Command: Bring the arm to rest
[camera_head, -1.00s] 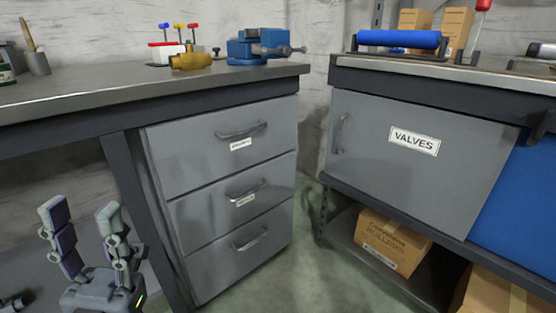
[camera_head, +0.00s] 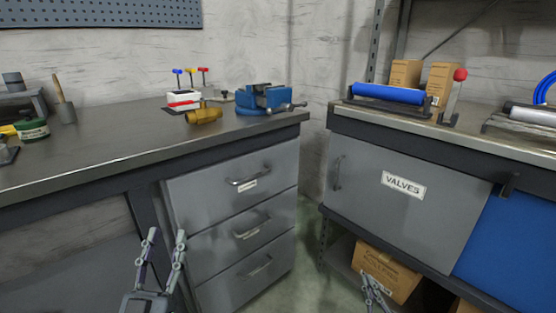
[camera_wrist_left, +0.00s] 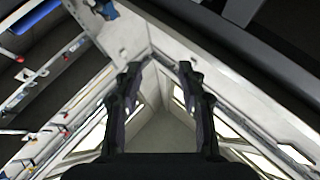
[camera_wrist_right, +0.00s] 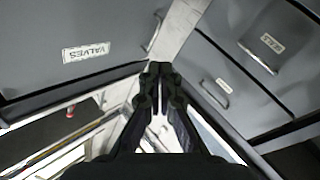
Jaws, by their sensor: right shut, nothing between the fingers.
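My left gripper (camera_head: 160,250) is in the lower left of the head view, in front of the workbench drawers. Its fingers point up and stand apart, with nothing between them; the left wrist view shows the same open fingers (camera_wrist_left: 162,80). My right gripper (camera_head: 375,290) is at the bottom edge of the head view, in front of the cardboard box on the low shelf. In the right wrist view its fingertips (camera_wrist_right: 159,70) meet, and they hold nothing. Neither gripper touches anything that I can see.
The left workbench (camera_head: 90,160) carries a blue vise (camera_head: 262,98), a brass valve (camera_head: 203,116) and tools. Its drawers (camera_head: 235,185) are shut. The right bench has a grey VALVES door (camera_head: 400,220), a blue panel (camera_head: 510,235) and a cardboard box (camera_head: 385,272) below. A narrow floor gap lies between.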

